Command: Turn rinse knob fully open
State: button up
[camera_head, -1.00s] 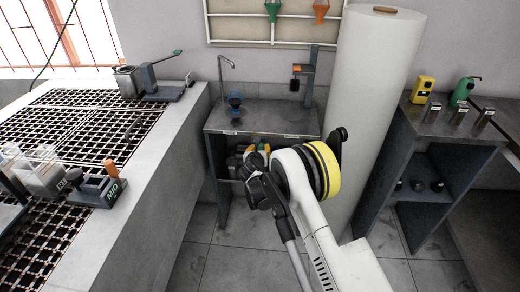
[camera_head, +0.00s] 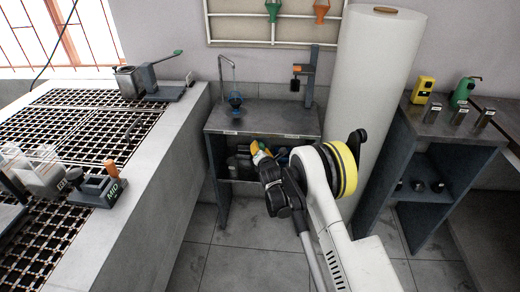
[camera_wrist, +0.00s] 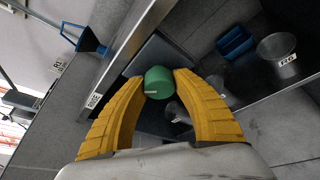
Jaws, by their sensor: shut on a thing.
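A green round knob (camera_wrist: 158,80) with a short white mark sits between the yellow fingers of my gripper (camera_wrist: 159,84) in the wrist view. The fingers are shut on its two sides. In the head view my gripper (camera_head: 259,149) is at the front of the small grey bench (camera_head: 265,119), just under its top edge. Only a little of the green knob (camera_head: 262,143) shows there. A thin bent tap pipe (camera_head: 221,75) stands on the bench above a blue funnel (camera_head: 235,100); the funnel also shows in the wrist view (camera_wrist: 88,42).
Under the bench top are a blue tray (camera_wrist: 235,42) and a grey labelled cup (camera_wrist: 278,48). A tall white roll (camera_head: 375,90) stands close on the right. A grated counter (camera_head: 165,150) runs along the left. Floor (camera_head: 225,260) is clear between.

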jog(key=m+t+y, duration=0.1)
jog(key=m, duration=0.2)
jog(key=shift+m, duration=0.3)
jog(key=shift+r+m+t+y, duration=0.1)
jog(key=shift+m+t+y, duration=0.5)
jog(key=shift+m, duration=0.6)
jog(key=shift+a+m, duration=0.1)
jog(key=shift+m, duration=0.3)
jog(key=o, duration=1.2)
jog(key=v, duration=0.7)
jog(key=shift+s, duration=0.25)
